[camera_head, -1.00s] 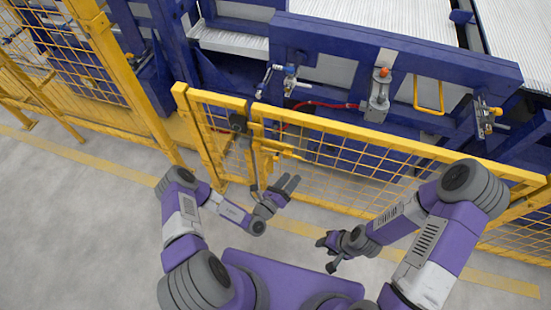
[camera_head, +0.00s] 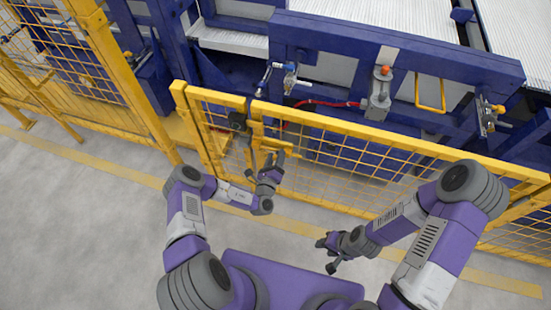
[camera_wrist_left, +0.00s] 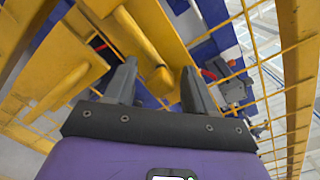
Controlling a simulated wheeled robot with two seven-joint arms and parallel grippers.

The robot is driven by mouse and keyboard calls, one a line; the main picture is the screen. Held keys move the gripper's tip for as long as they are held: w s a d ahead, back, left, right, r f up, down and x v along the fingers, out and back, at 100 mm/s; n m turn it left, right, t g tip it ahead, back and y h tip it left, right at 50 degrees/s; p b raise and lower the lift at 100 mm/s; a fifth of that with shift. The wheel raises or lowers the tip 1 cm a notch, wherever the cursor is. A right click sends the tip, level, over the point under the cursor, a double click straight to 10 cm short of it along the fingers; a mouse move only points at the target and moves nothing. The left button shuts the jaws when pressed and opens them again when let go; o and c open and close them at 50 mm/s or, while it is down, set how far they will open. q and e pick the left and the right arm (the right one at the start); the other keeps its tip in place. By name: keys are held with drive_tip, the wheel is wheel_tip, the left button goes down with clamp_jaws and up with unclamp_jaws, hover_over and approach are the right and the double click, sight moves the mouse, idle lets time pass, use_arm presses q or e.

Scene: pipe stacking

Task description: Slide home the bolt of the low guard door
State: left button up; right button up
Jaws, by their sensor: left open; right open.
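The low guard door (camera_head: 350,132) is a yellow frame with mesh, standing upright in front of the blue machine. Its yellow bolt (camera_head: 284,147) is near the gap between the door and the shorter fence panel (camera_head: 208,96). My left gripper (camera_head: 273,160) is open at the bolt. In the left wrist view, a yellow bar with a rounded end, apparently the bolt handle (camera_wrist_left: 160,80), shows between and beyond the open fingers (camera_wrist_left: 158,68). I cannot tell whether they touch it. The bolt's far end is unclear. My right gripper (camera_head: 326,254) is open and empty, away from the door.
Taller yellow fencing (camera_head: 118,75) stands at the left. The blue machine (camera_head: 400,50) fills the space behind the door. A yellow line (camera_head: 110,168) crosses the grey floor, which is clear at the left.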

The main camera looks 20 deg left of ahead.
use_arm(q)
drive_tip(key=shift+c, duration=0.3)
clamp_jaws()
drive_tip(key=shift+a, duration=0.15)
drive_tip(key=a+p, duration=0.1)
drive_tip(key=a, duration=0.4)
drive_tip(key=shift+w+a+r, duration=0.1)
drive_tip(key=shift+a, duration=0.35)
drive_tip(key=shift+o, duration=0.3)
unclamp_jaws()
drive_tip(key=shift+a, duration=0.1)
